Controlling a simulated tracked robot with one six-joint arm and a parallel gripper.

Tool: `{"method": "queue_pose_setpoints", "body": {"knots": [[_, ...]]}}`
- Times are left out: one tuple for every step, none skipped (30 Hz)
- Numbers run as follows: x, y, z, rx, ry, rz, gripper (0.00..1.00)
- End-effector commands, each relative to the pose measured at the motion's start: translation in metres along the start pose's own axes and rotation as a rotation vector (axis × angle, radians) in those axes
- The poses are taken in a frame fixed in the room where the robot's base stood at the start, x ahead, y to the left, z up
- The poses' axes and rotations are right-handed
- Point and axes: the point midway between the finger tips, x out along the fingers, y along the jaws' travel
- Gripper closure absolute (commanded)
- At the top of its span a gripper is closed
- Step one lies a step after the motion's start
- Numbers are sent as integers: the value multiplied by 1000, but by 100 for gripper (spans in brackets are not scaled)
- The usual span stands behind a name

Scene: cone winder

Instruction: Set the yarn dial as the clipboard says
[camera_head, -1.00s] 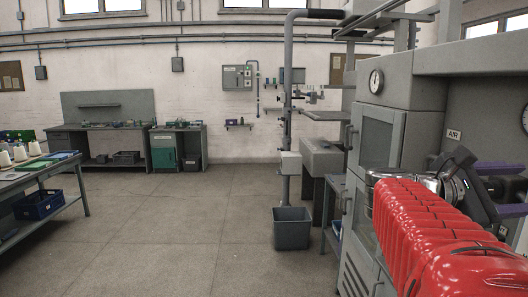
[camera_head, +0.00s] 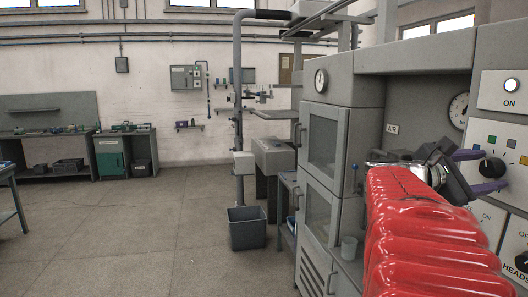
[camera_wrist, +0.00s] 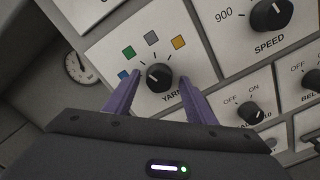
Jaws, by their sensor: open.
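The yarn dial (camera_wrist: 159,77) is a black round knob on a light panel lettered "YARN". In the wrist view, blue, green (camera_wrist: 128,52), grey and orange-yellow (camera_wrist: 179,42) squares arc around it. A light mark shows on the knob's upper left; I cannot tell exactly which square it points to. The dial also shows at the right of the head view (camera_head: 491,167). My gripper (camera_wrist: 160,80) is open, with its purple fingers on either side of the dial. I cannot tell whether they touch it. I see no clipboard in either view.
The speed knob (camera_wrist: 270,14) and another black knob (camera_wrist: 250,112) sit on neighbouring panels. A round gauge (camera_wrist: 79,67) is at the left. In the head view, a grey bin (camera_head: 247,228) stands on the floor beside the cabinet (camera_head: 322,140). Open floor lies left.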

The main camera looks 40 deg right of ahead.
Motion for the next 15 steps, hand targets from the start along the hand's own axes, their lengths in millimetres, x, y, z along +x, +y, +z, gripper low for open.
{"method": "queue_pose_setpoints", "body": {"knots": [[2,0,0,0,-1,-1,50],[2,0,0,0,-1,-1,50],[2,0,0,0,-1,0,50],[2,0,0,0,-1,0,50],[2,0,0,0,0,0,50],[2,0,0,0,0,0,50],[2,0,0,0,0,0,50],[2,0,0,0,0,0,50],[2,0,0,0,0,0,50],[2,0,0,0,0,0,52],[2,0,0,0,0,0,54],[2,0,0,0,0,0,57],[2,0,0,0,0,0,59],[2,0,0,0,0,0,62],[2,0,0,0,0,0,64]]}}
